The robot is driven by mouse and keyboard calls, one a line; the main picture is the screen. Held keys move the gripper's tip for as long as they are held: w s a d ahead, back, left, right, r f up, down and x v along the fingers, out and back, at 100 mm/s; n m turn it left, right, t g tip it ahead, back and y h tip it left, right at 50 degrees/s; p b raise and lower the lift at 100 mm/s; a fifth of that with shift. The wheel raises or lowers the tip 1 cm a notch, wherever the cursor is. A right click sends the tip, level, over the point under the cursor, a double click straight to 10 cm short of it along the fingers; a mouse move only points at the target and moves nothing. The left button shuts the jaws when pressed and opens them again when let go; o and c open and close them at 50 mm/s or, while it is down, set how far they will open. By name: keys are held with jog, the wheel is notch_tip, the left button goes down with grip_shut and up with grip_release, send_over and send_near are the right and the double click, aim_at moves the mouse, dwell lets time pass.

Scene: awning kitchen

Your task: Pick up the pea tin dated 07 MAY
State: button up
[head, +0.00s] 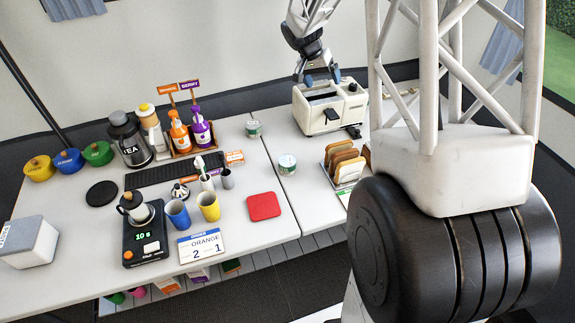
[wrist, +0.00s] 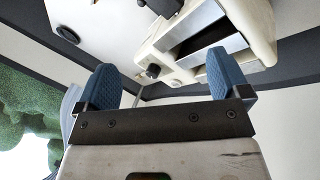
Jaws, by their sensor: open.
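Two small tins with green-and-white labels stand on the white counter in the head view. One tin (head: 253,128) stands left of the toaster. The other tin (head: 287,164) stands nearer, left of the toast rack. Their dates are too small to read, so I cannot tell which is dated 07 MAY. My gripper (head: 317,78) is above the cream toaster, apart from both tins. In the wrist view my gripper (wrist: 163,88) shows two blue fingers spread wide with nothing between them. No tin shows in the wrist view.
The cream toaster (head: 330,108) is below my gripper and also shows in the wrist view (wrist: 215,45). A toast rack (head: 345,165) stands in front of it. A red mat (head: 263,206), cups (head: 208,205) and a bottle caddy (head: 183,146) are to the left. The counter around the tins is mostly clear.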

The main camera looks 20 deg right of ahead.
jog(key=s+a+r+n+t+h, duration=0.1)
jog(key=s+a+n+t+h, duration=0.15)
jog(key=s+a+n, duration=0.6)
jog(key=s+a+r+n+t+h, duration=0.1)
jog(key=s+a+n+t+h, duration=0.15)
jog(key=a+n, duration=0.7)
jog(key=s+a+r+n+t+h, duration=0.15)
jog(key=s+a+n+t, duration=0.25)
jog(key=n, duration=1.1)
send_near(287, 161)
jog(key=shift+w+d+f, duration=0.25)
jog(key=shift+w+d, duration=0.15)
jog(key=shift+w, duration=0.05)
jog(key=shift+w+d+f, duration=0.25)
jog(key=shift+w+d, duration=0.15)
jog(key=shift+w, duration=0.1)
jog(key=shift+d, duration=0.1)
jog(key=shift+x, duration=1.25)
jog(key=shift+s+x, duration=0.2)
jog(key=shift+x, duration=2.4)
jog(key=shift+d, duration=0.15)
jog(key=c, duration=1.1)
